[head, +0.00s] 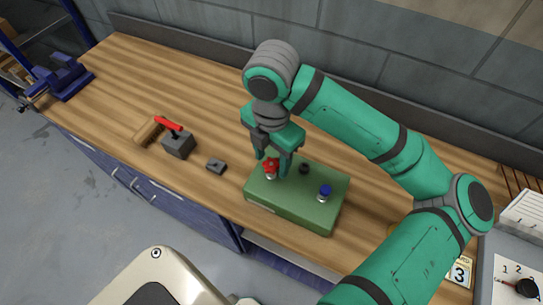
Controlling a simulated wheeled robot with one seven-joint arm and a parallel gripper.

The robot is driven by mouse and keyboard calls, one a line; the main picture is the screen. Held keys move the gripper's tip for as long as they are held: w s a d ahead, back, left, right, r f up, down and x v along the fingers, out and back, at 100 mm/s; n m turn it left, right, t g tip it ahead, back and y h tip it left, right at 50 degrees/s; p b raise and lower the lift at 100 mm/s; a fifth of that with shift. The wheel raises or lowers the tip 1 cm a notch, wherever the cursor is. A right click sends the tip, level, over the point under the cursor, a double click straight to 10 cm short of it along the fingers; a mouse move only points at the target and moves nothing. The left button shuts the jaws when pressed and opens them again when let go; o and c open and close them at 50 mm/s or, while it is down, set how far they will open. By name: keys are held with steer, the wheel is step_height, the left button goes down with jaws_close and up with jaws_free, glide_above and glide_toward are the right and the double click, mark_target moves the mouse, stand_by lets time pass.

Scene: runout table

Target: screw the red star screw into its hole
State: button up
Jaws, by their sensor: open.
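The red star screw (270,165) stands upright on the green block (285,203), near its left back part. My gripper (272,162) points down over it, with its green fingers apart on either side of the red head. I cannot tell whether the fingers touch it. The screw's lower part shows as a pale collar on the block's top. Any hole beneath it is hidden.
On the same block are a blue-topped screw (325,190) at the right and a small black knob or hole (304,169).

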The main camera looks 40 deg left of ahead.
steer(key=shift+s, duration=0.1)
steer(key=c, duration=1.2)
steer(key=shift+o, duration=0.2)
steer(key=m, duration=0.3)
steer(key=shift+m, duration=0.8)
steer(key=shift+m, duration=2.3)
